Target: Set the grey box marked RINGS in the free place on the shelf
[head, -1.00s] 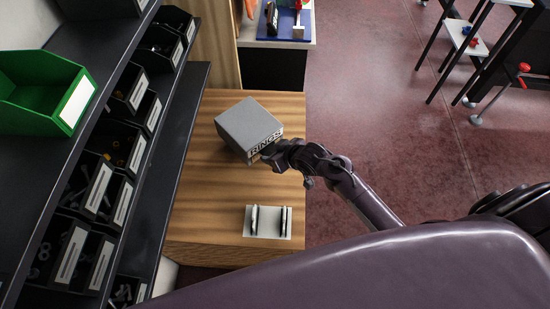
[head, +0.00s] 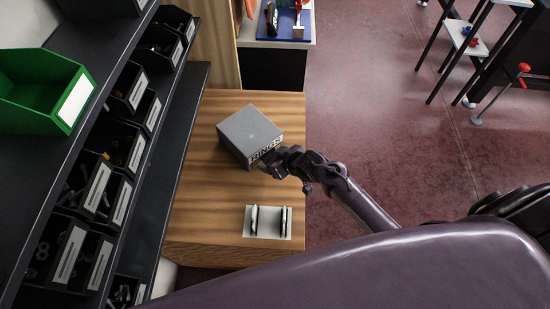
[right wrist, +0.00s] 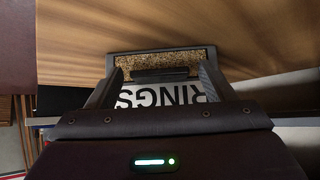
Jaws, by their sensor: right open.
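The grey box marked RINGS (head: 248,128) is on the wooden table top (head: 205,205), turned at an angle, its labelled face toward my right gripper. My right gripper (head: 266,160) is at that face, jaws open. In the right wrist view the two fingers (right wrist: 158,78) stand either side of a dark bar on the box front, above the white RINGS label (right wrist: 165,95). I cannot tell whether they touch it. The black shelf unit (head: 100,45) is at the left; its upper board has a bare stretch beyond the green bin. My left gripper is not in view.
A green bin (head: 38,92) stands on the upper shelf. Several black labelled bins (head: 95,188) with small parts fill the tier below. A pale plate with two dark uprights (head: 268,222) is on the table's near part. Red floor (head: 380,110) is open at right.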

